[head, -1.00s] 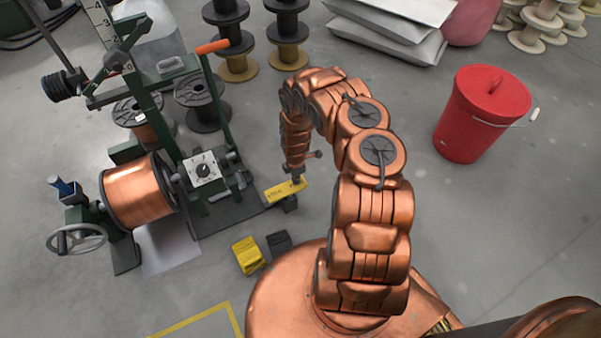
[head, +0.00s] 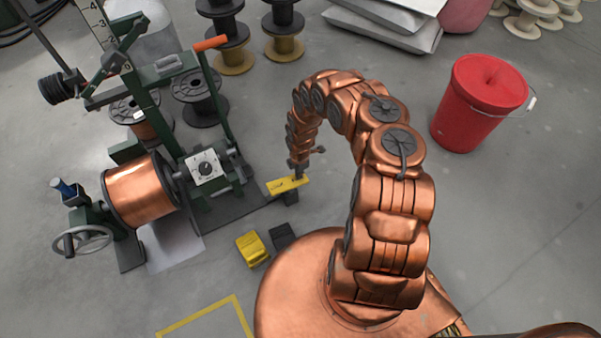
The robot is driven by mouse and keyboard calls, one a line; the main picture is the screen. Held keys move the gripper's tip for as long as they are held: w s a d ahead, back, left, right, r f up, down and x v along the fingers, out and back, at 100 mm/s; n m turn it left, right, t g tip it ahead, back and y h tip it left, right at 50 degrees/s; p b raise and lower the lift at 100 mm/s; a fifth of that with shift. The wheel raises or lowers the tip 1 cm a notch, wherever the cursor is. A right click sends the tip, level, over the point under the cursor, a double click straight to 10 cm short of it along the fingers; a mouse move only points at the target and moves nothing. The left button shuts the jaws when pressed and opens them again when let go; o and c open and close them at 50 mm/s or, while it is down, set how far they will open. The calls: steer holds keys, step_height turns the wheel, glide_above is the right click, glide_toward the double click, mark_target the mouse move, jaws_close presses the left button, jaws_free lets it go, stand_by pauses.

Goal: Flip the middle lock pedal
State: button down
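A yellow pedal (head: 285,186) with small dark markings sits on a dark foot beside the base plate of the green winding machine. I take it to be the lock pedal; the markings are too small to read. My gripper (head: 298,176) points down at the pedal's right part, and its dark tip overlaps the pedal in the head view. I cannot tell whether it touches or hovers just above. The fingers are too small to show whether they are open or shut. My arm arches over from the right.
The winding machine (head: 150,95) holds a copper spool (head: 140,188) and has an orange-handled lever (head: 211,43). A yellow block (head: 252,249) and a dark block (head: 282,236) lie on the floor nearby. A red bucket (head: 480,105) stands right.

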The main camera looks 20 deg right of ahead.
step_height(320, 180, up, 14)
steer(key=d+p, duration=0.2)
steer(key=p, duration=0.7)
steer(key=shift+d, duration=0.4)
steer(key=shift+w+f, duration=0.1)
